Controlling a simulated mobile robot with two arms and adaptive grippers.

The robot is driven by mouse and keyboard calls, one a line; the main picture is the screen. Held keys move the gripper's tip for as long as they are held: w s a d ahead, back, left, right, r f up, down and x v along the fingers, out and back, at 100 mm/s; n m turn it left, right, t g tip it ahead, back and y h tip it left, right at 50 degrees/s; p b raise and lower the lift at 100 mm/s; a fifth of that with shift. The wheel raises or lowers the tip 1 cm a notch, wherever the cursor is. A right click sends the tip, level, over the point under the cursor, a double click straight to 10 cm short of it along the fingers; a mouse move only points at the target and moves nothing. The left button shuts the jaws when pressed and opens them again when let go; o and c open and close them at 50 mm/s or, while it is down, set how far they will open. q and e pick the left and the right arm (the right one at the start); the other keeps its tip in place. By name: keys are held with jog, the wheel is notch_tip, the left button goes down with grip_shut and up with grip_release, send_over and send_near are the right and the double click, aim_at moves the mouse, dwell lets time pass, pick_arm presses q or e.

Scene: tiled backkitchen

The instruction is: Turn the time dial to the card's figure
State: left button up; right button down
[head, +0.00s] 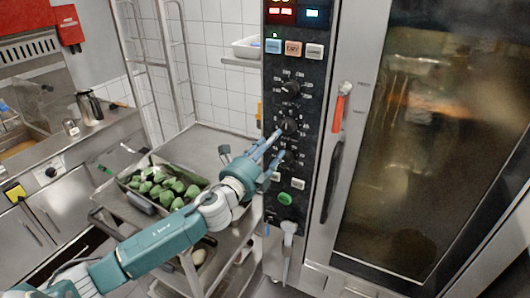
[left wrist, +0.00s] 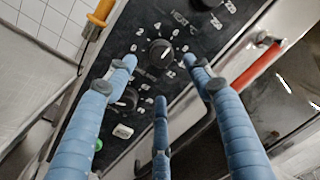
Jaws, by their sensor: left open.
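The oven's black control panel (head: 270,200) carries three round dials in a column. The middle dial (head: 290,125) has figures around it; which dial is for time I cannot read for sure. My left gripper (head: 279,143) is open at the panel, its blue fingers pointing at this middle dial. In the left wrist view, the black dial (left wrist: 160,53) sits between the spread fingertips of my gripper (left wrist: 159,72), with no clear contact. Its pointer setting is too small to read surely. No card can be made out. My right gripper is not in view.
Above is another dial (head: 289,87); a lower dial (head: 290,156) is close beside the fingers. A red-topped door handle (head: 341,105) stands right of the panel.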

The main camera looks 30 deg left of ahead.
pick_arm(q)
jog(key=shift+s+f, duration=0.1)
jog(key=shift+s, duration=1.85)
